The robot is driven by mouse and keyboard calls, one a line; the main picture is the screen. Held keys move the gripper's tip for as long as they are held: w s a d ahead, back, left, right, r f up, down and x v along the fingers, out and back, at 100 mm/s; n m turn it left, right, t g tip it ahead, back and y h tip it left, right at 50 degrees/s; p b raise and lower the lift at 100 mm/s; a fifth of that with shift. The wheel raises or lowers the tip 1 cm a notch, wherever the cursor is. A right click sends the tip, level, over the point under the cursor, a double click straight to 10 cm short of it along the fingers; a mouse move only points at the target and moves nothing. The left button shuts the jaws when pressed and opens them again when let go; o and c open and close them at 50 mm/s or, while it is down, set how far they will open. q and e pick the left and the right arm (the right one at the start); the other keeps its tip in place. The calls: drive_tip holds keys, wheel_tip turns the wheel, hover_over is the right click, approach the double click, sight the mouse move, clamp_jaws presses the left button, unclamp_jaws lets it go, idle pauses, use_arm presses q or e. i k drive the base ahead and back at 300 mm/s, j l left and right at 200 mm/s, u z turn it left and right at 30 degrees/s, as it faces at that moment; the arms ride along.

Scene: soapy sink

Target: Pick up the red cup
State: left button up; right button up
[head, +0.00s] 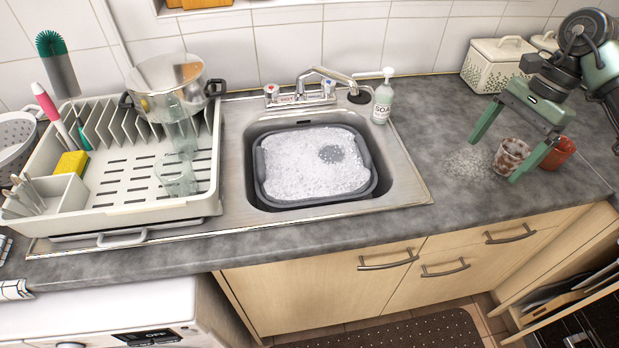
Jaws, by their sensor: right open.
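The red cup (562,153) stands on the grey counter to the right of the sink. A brownish cup with a whitish, speckled surface (511,155) stands just left of it. My right gripper (494,159) comes in from the upper right, above the counter. Its green fingers are spread wide. In the picture the speckled cup shows between the fingers, and the red cup lies to the right of the right finger, which partly covers the gap between the cups. I cannot tell whether a finger touches either cup. My left gripper is not in view.
White crumbs or foam (468,163) lie left of the cups. A soap bottle (383,98) stands behind the sink (410,186), which holds a grey basin (266,195) of suds. A cream canister (492,66) stands at the wall. A dish rack (130,207) fills the left.

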sight(564, 151)
drive_tip(key=i+l, duration=0.1)
drive_tip(key=l, duration=0.4)
drive_tip(key=i+l+u, duration=0.1)
drive_tip(key=l, duration=0.4)
drive_tip(key=i+l, duration=0.1)
drive_tip(key=l, duration=0.4)
drive_tip(key=i+l+u, duration=0.1)
drive_tip(key=l, duration=0.45)
